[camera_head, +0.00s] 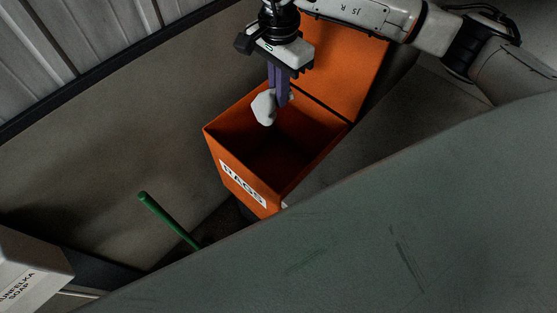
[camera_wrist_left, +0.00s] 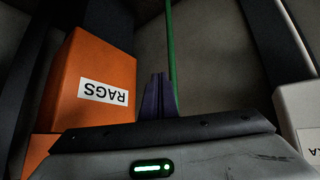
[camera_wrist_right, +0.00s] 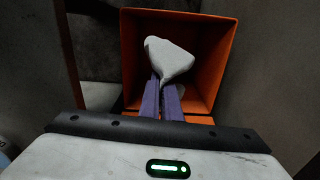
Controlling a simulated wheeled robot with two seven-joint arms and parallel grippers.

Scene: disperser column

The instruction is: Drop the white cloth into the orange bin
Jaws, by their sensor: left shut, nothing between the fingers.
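The orange bin (camera_head: 228,165), labelled RAGS, stands with its lid open and tilted back. Its inside is dark. The white cloth (camera_head: 264,107) hangs bunched from the purple fingers of my right gripper (camera_head: 281,98), over the bin's opening. In the right wrist view the cloth (camera_wrist_right: 170,58) sits at the fingertips (camera_wrist_right: 163,90), with the bin's orange walls (camera_wrist_right: 223,65) around it. My left gripper (camera_wrist_left: 157,88) shows in the left wrist view, its fingers together and empty, with the bin (camera_wrist_left: 105,75) to its left. The left gripper is not visible in the head view.
A green pole (camera_head: 168,219) leans in front of the bin at left. A white soap box (camera_head: 32,268) is at the lower left. A large grey-green surface (camera_head: 400,230) fills the lower right. A wall (camera_head: 100,150) stands behind the bin.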

